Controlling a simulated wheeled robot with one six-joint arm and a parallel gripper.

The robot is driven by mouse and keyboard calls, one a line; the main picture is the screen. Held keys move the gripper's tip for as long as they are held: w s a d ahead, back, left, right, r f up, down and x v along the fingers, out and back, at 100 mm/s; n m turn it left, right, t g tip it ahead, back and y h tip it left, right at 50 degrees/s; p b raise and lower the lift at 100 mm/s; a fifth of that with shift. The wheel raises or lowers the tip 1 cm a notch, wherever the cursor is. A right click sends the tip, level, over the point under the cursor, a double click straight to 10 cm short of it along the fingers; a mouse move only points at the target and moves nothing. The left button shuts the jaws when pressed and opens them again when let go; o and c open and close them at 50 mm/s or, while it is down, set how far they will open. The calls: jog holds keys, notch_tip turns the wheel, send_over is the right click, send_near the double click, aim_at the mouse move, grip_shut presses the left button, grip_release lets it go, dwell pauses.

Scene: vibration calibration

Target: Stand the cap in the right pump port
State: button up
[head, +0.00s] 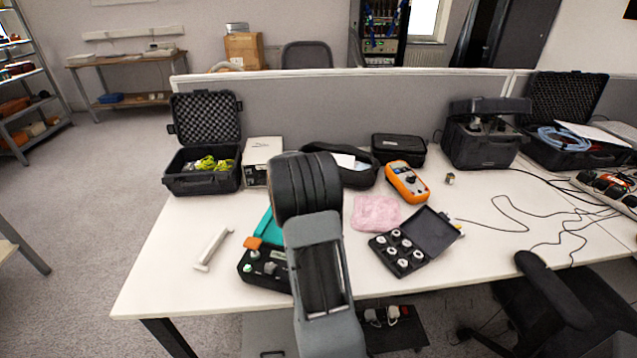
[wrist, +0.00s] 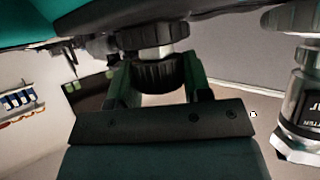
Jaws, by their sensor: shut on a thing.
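In the wrist view, my gripper (wrist: 158,84) has its two green fingers shut on a black ribbed cap (wrist: 163,72). A bright metal section and a dark ring show just above the cap, close under a dark teal body (wrist: 40,28). I cannot tell whether the cap is seated in a port. A large metal fitting with a dark printed label (wrist: 300,105) stands to the right, apart from the fingers. In the head view my arm hides the gripper and the cap. I cannot make out the right pump port there.
A black tray with small parts (head: 247,270) and a white bar (head: 211,248) lie left of my arm. A pink cloth (head: 376,214), an open black case of round pieces (head: 388,262) and an orange meter (head: 406,182) lie right. The table's front-left is clear.

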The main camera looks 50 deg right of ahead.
jog(key=shift+f+b, duration=0.15)
jog(key=shift+b, duration=0.2)
dwell(0.5)
jog(key=o, duration=1)
